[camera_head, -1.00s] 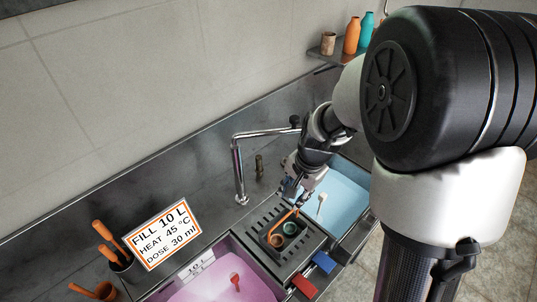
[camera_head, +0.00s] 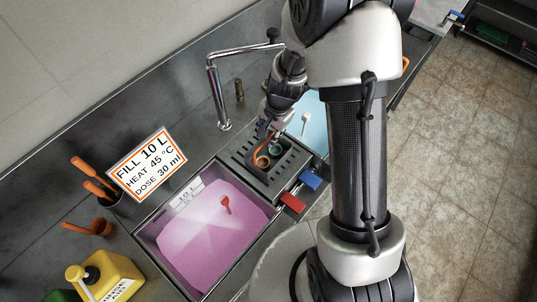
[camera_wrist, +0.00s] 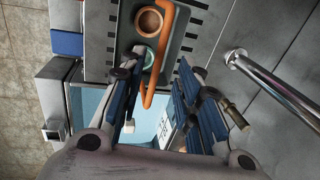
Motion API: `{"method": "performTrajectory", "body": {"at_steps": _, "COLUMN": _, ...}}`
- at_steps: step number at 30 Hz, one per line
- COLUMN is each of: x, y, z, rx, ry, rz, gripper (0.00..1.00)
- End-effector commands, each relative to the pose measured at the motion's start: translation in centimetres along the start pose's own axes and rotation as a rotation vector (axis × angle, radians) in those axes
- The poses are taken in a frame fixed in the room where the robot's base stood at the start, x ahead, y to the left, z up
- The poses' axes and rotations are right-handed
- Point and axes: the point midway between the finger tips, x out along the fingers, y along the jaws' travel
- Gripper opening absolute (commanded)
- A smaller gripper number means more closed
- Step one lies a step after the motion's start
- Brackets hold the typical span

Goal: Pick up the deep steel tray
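A small deep grey tray (camera_head: 275,149) sits in the slotted drain panel between the two basins; it fits the deep steel tray best. It also shows in the wrist view (camera_wrist: 178,40), holding a brown cup (camera_wrist: 149,21) and a green cup (camera_wrist: 150,58). An orange bent handle (camera_wrist: 163,60) runs along the tray and out toward my gripper. My gripper (camera_head: 271,127) is above the tray's far edge in the head view. In the wrist view its fingers (camera_wrist: 155,78) are apart, with the orange handle between them. I cannot tell whether they touch it.
A chrome tap (camera_head: 217,85) stands behind the tray. A pink-filled basin (camera_head: 200,240) with a red spoon lies left, a blue-filled basin (camera_head: 313,115) right. Red (camera_head: 293,201) and blue (camera_head: 311,178) blocks are at the front. A sign (camera_head: 147,164) and yellow jug (camera_head: 106,275) stand left.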

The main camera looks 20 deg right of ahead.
Motion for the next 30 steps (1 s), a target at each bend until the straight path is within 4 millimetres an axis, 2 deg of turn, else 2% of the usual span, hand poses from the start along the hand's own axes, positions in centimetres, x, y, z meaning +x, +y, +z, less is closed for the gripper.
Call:
{"method": "performTrajectory", "body": {"at_steps": 6, "x": 3.5, "y": 0.4, "z": -0.1, "rx": 0.0, "ry": -0.002, "rz": 0.003, "gripper": 0.31}}
{"method": "performTrajectory", "body": {"at_steps": 9, "x": 4.6, "y": 0.4, "z": -0.1, "rx": 0.0, "ry": -0.002, "rz": 0.002, "gripper": 0.31}}
{"method": "performTrajectory", "body": {"at_steps": 16, "x": 4.6, "y": 0.3, "z": -0.1, "rx": 0.0, "ry": 0.0, "rz": 0.001, "gripper": 0.31}}
{"method": "performTrajectory", "body": {"at_steps": 30, "x": 4.6, "y": 0.3, "z": -0.1, "rx": 0.0, "ry": -0.001, "rz": 0.001, "gripper": 0.0}}
